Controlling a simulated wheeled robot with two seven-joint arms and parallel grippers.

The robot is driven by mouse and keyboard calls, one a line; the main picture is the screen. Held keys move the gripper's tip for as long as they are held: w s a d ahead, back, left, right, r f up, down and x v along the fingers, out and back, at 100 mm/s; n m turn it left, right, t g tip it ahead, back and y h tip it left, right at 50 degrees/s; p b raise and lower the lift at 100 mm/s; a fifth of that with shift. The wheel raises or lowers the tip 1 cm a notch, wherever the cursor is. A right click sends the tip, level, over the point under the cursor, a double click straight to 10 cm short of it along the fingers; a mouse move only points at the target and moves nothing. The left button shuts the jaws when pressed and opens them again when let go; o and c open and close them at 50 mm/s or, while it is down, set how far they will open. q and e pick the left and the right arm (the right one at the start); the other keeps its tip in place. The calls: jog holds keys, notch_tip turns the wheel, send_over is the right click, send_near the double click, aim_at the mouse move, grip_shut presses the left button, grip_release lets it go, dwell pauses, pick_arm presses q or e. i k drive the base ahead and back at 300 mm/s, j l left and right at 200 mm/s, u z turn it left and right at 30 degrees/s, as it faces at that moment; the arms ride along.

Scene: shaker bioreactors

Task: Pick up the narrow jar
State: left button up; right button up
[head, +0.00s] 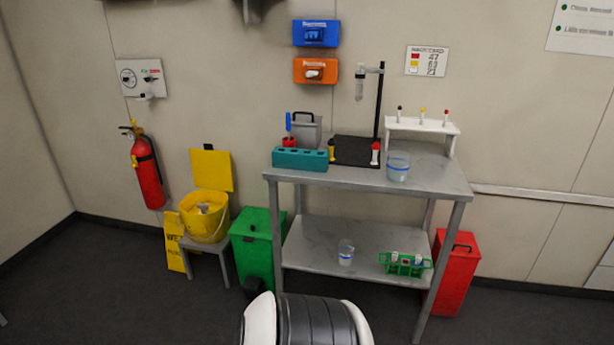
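Two clear jars with blue markings stand at a grey metal table. A wider jar (398,168) stands upright on the table top, toward the front right. A narrower, smaller jar (346,253) stands upright on the lower shelf (312,250), near its middle. The narrower one looks like the narrow jar. Neither of my grippers is in view, so I cannot see whether they are open or shut.
The table top (436,180) also bears a teal rack (300,159), a stand (379,105) and a white rack (422,127). A green tube rack (405,265) sits right of the narrower jar. Green (255,240) and red (455,275) bins flank the table.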

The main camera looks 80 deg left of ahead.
aim_at(347, 251)
jog(key=u, duration=2.4)
jog(key=i+j+u, duration=0.2)
jog(key=i+j, duration=0.2)
jog(key=i, duration=0.25)
